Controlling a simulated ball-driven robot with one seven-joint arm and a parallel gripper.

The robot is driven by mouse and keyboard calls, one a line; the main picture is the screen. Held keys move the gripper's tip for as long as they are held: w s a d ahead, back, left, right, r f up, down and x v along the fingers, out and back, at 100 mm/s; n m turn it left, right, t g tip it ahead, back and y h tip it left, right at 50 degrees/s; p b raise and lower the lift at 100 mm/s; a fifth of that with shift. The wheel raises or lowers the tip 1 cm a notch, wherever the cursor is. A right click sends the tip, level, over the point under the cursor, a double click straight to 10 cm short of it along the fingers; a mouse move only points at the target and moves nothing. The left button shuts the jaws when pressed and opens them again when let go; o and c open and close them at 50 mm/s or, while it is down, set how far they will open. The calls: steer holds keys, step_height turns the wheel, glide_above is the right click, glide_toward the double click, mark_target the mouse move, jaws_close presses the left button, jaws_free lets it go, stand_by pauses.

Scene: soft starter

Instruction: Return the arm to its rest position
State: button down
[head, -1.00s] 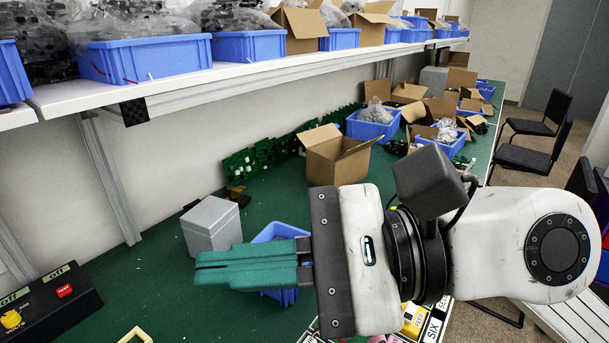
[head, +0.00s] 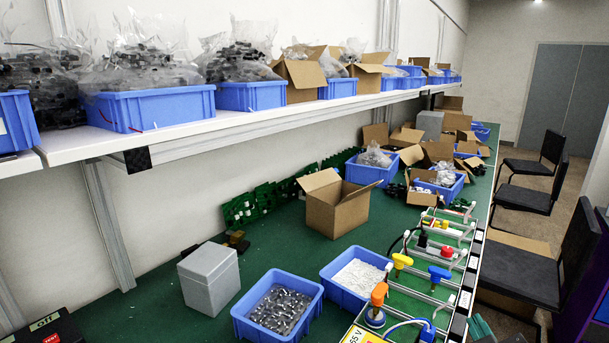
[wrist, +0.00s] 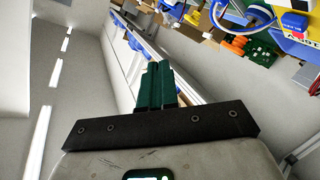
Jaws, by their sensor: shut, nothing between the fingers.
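My gripper (wrist: 155,70) shows in the wrist view with its two green fingers together and nothing between them. In the head view only a small green piece, likely its fingertips (head: 482,327), shows at the bottom edge, right of the bench edge. The rest of my arm is out of the head view. The fingers look apart from the bench and the things on it.
The green bench (head: 290,240) holds a grey box (head: 209,280), a blue bin of metal parts (head: 277,305), a blue bin of white parts (head: 357,277) and an open carton (head: 337,204). A white shelf (head: 220,122) with blue bins hangs above. Black chairs (head: 522,272) stand at the right.

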steer(key=s+f+m+g+y, duration=0.15)
steer(key=s+f+g, duration=0.25)
steer(key=s+f, duration=0.45)
steer(key=s+f+m+g+y, duration=0.15)
steer(key=s+f+g, duration=0.3)
steer(key=f, duration=0.75)
steer(key=s+f+m+g, duration=0.1)
steer(key=s+f+g, duration=0.2)
steer(key=s, duration=0.5)
steer(key=s+f+m+g, duration=0.1)
steer(key=s+f+g, duration=0.2)
steer(key=s+f, duration=0.2)
steer(key=s, duration=0.3)
steer(key=shift+s+m, duration=0.2)
steer(key=shift+m, duration=0.1)
steer(key=shift+d, duration=0.1)
